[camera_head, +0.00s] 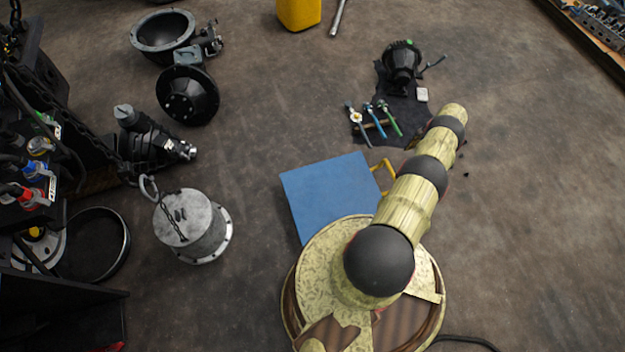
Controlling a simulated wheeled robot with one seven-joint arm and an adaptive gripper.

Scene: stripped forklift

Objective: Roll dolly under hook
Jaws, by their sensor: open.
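A flat blue platform (325,190), which looks like the dolly, lies on the floor just beyond my base. A yellow bar (382,168), which looks like its handle, stands at its right edge, partly behind my arm. My base and arm cover the platform's near right part, and its wheels are hidden. My arm reaches toward the upper right, past the platform. My gripper is not visible; the arm's far end hides whatever is below it. A dark chain (15,18) hangs at the top left corner. I cannot make out a hook on it.
A grey metal cylinder (190,222) with a chain and ring stands left of the platform. Black machine parts (188,95) lie at the upper left. A dark cloth with tools (405,108) lies beyond the platform. The dark forklift (30,80) fills the left edge. The right floor is clear.

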